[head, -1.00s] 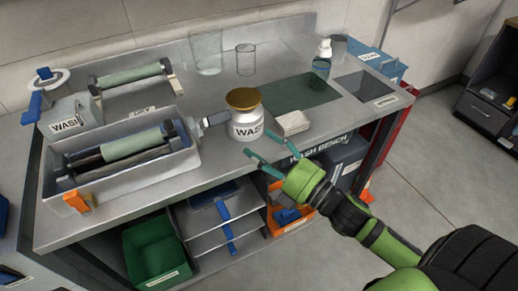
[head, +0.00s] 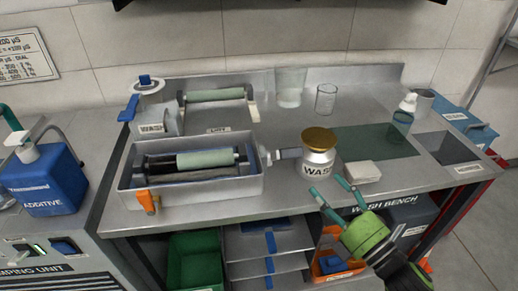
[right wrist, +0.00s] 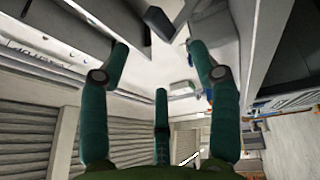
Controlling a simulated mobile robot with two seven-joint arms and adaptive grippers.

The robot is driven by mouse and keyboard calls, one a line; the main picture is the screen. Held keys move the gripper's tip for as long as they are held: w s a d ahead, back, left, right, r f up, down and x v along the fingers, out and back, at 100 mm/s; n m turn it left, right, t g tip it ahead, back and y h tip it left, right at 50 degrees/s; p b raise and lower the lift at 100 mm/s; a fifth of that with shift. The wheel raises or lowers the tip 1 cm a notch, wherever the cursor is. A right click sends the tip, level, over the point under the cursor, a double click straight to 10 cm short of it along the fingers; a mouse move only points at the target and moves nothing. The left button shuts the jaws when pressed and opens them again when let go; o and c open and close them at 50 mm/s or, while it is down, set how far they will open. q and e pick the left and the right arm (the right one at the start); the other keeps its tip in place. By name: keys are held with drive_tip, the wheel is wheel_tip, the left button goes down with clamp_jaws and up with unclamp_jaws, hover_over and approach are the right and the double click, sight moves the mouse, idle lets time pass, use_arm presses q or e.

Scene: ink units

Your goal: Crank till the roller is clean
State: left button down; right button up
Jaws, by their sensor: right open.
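A pale green roller (head: 205,159) lies beside a dark roller in a grey metal wash tray (head: 225,188) on the bench. A short grey fitting with a dark end (head: 284,154) sticks out of the tray's right end. An orange lever (head: 147,201) sits at its front left corner. A white device with a blue handle (head: 129,108) stands behind the tray's left end. I cannot tell which part is the crank. My right gripper (head: 328,189) is open and empty at the bench's front edge, right of the tray; its fingers show in the right wrist view (right wrist: 158,60).
A white WASH jar with a gold lid (head: 318,154) stands right of the tray, near my right gripper. A white block (head: 363,172), a pump bottle (head: 403,115) and clear beakers (head: 326,98) share the bench. A blue ADDITIVE can (head: 48,178) is at left.

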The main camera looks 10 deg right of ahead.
sight(294, 150)
drive_tip(key=w+a+r+m+g+h+p, duration=0.25)
drive_tip(key=w+r+g+p, duration=0.65)
drive_tip(key=p, duration=0.9)
drive_tip(key=shift+m+g, duration=0.3)
drive_tip(key=shift+m, duration=0.05)
drive_tip(key=shift+w+a+f+p, duration=0.25)
drive_tip(key=shift+w+a+f, duration=0.15)
drive_tip(key=shift+f, duration=0.5)
drive_tip(key=shift+w+a+f+p, duration=0.2)
drive_tip(key=shift+w+a+f, duration=0.2)
drive_tip(key=shift+f, duration=0.55)
drive_tip(key=shift+w+a+f+p, duration=0.3)
drive_tip(key=shift+a+f, duration=0.15)
drive_tip(key=shift+f, duration=0.45)
clamp_jaws()
